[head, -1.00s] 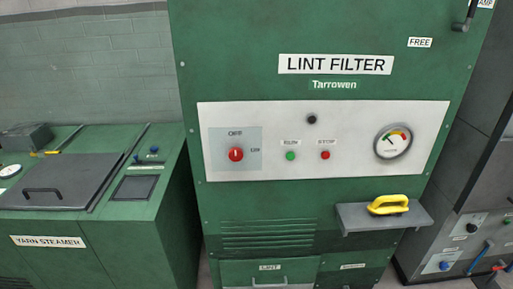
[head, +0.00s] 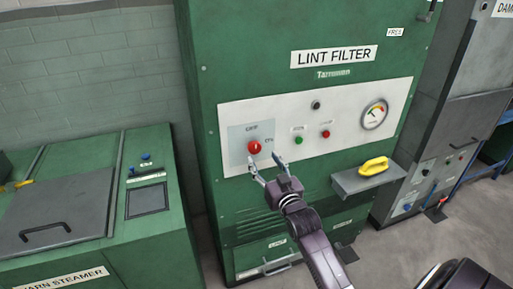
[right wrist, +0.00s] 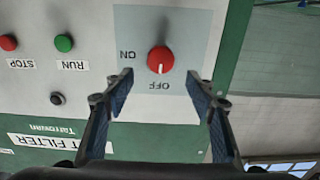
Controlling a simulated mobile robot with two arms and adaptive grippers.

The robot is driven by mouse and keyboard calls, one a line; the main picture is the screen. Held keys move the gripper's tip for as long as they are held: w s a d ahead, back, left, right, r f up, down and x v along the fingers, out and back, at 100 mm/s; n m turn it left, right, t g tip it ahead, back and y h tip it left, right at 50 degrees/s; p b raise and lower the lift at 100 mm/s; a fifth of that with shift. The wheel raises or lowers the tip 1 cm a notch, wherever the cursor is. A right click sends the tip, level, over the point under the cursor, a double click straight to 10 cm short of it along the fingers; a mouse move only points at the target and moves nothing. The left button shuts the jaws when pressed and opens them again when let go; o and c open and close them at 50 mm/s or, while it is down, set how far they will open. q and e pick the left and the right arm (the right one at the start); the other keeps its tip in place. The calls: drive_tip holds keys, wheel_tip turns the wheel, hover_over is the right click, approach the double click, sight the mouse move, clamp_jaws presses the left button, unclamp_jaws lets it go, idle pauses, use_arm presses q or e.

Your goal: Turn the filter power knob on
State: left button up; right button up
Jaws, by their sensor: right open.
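The red power knob (head: 254,147) sits on a grey-blue plate on the white panel of the green lint filter (head: 330,71). In the right wrist view, which shows the panel upside down, the knob (right wrist: 160,60) has its white mark toward the OFF label (right wrist: 159,87); the ON label (right wrist: 127,54) is to its side. My right gripper (head: 264,161) is open and empty in front of the panel, just below the knob. In the right wrist view its fingers (right wrist: 158,78) stand on either side of the knob, apart from it. My left gripper is out of view.
A green RUN button (head: 299,140) and red STOP button (head: 326,134) are right of the knob. A gauge (head: 374,115) is farther right. A yarn steamer (head: 90,215) stands at left.

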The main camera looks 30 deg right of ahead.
sight(256, 148)
drive_tip(key=p+x, duration=0.1)
drive_tip(key=x, duration=0.5)
drive_tip(key=shift+a, duration=0.15)
drive_tip(key=shift+w+d+f, duration=0.15)
drive_tip(key=shift+w+d, duration=0.1)
drive_tip(key=shift+w, duration=0.35)
drive_tip(key=c, duration=1.1)
